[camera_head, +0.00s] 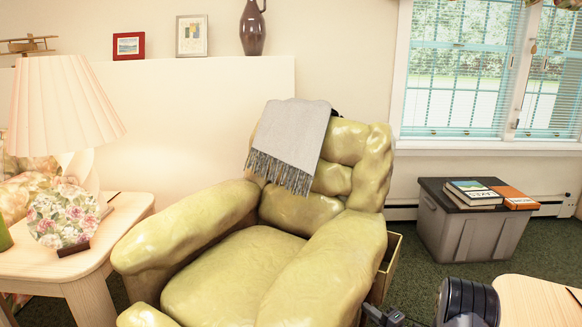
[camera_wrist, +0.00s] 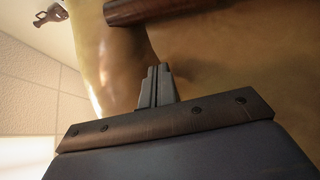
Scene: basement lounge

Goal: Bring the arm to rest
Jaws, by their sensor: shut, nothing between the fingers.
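My gripper (camera_wrist: 154,78) shows in the wrist view with its two dark fingers together and nothing between them. In the camera_head view, part of my arm and gripper (camera_head: 376,314) shows low at the right of centre, by the right arm of the green armchair (camera_head: 240,270); the rest is cut off by the bottom edge. In the wrist view, a tan, shiny surface (camera_wrist: 215,60) lies beyond the fingers; I cannot tell whether they touch it.
A grey fringed throw (camera_head: 290,140) hangs over the armchair's back. A side table (camera_head: 120,225) with a lamp (camera_head: 65,105) and floral plate (camera_head: 62,215) stands left. A grey storage box (camera_head: 465,235) bears books (camera_head: 475,192). A wooden tabletop (camera_head: 540,305) is at lower right.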

